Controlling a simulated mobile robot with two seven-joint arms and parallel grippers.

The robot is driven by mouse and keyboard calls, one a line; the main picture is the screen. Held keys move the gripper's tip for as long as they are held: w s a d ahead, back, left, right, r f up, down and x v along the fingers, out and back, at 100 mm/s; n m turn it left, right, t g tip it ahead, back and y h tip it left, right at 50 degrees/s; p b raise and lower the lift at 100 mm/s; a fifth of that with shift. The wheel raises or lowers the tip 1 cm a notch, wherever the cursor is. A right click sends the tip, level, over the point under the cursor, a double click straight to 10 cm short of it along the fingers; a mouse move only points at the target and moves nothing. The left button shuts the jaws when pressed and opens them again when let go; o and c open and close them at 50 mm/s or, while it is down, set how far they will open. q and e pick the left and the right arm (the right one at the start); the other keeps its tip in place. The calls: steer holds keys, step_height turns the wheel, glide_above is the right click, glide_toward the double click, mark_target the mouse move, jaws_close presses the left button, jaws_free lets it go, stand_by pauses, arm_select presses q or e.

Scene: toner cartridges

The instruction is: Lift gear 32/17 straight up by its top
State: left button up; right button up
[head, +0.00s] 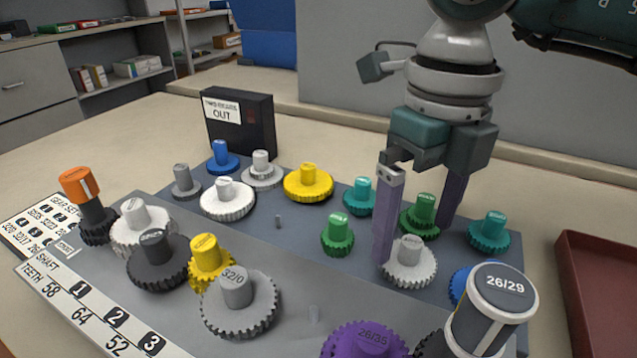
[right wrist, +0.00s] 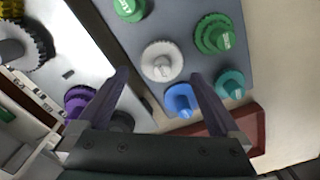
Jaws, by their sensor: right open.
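I cannot read a 32/17 label on any gear, so I cannot tell which one it is. My right gripper (head: 415,243) is open and empty, pointing down over the right part of the gear board. Its fingers come down around a light grey gear (head: 409,268) and a green gear (head: 421,218). In the right wrist view, a light grey gear (right wrist: 162,64) lies just beyond the fingertips, and a blue gear (right wrist: 182,99) shows between the fingers (right wrist: 158,77). No gear is held. My left gripper is out of view.
Several gears stand close together on the grey board (head: 290,262), including a grey one marked 32/0 (head: 237,298) and a purple one marked 26/35 (head: 366,342). A black box (head: 258,125) stands behind. A dark red tray (head: 590,285) is at the right.

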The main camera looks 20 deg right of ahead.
mark_target(413, 241)
step_height(413, 241, down, 4)
steer(key=shift+w+d+f, duration=0.1)
steer(key=shift+w, duration=0.05)
steer(key=c, duration=1.2)
steer(key=shift+c, duration=0.2)
